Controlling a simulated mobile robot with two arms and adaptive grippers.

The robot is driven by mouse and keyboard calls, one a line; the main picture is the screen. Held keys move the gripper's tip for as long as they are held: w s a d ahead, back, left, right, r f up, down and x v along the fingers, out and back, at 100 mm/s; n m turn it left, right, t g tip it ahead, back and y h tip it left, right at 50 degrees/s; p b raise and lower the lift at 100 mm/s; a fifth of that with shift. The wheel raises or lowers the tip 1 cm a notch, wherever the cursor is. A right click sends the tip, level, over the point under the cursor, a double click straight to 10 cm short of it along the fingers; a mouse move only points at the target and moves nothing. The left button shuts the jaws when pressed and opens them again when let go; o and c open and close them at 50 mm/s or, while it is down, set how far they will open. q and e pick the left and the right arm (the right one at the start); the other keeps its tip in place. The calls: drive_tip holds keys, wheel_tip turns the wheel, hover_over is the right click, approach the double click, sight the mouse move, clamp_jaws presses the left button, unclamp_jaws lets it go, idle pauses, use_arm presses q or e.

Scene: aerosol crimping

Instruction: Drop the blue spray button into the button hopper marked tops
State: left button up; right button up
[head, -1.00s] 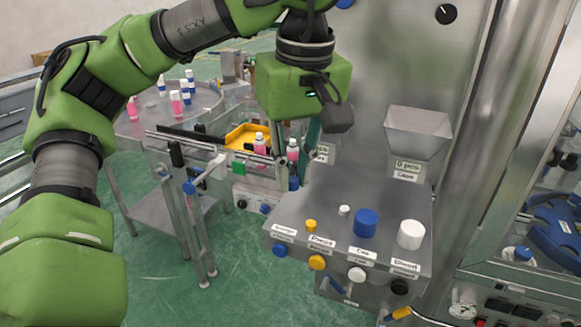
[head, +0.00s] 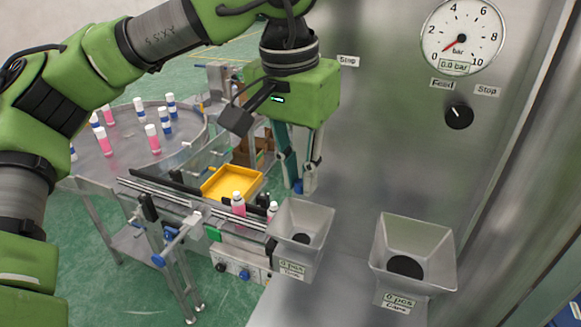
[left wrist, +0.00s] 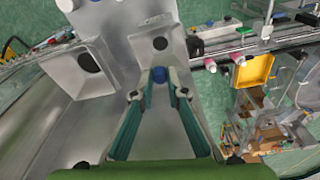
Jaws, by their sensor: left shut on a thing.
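My left gripper (head: 299,186) has its teal fingers pointing down, a little above and behind the nearer-left hopper in the head view. In the left wrist view the gripper (left wrist: 158,78) is shut on the blue spray button (left wrist: 158,75), held between the fingertips. The left grey hopper (head: 302,218) has a dark round opening and a "0 pcs" label whose second line is too small to read surely. In the left wrist view this hopper (left wrist: 178,52) lies just beyond the button. My right gripper is not in view.
A metal panel with a pressure gauge (head: 461,37) and a black knob (head: 459,117) rises behind. A conveyor with pink bottles (head: 238,203), a yellow tray (head: 231,183) and a round table (head: 190,150) are at left.

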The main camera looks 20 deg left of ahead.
use_arm(q)
wheel_tip(320, 180, down, 6)
drive_tip(key=b, duration=0.3)
drive_tip(key=shift+s+f+b, duration=0.15)
drive_tip(key=shift+f+b, duration=0.3)
drive_tip(key=shift+f, duration=0.3)
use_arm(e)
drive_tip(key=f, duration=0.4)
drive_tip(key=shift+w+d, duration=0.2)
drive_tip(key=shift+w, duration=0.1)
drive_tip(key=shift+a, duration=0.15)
use_arm(q)
drive_tip(key=o, duration=0.7)
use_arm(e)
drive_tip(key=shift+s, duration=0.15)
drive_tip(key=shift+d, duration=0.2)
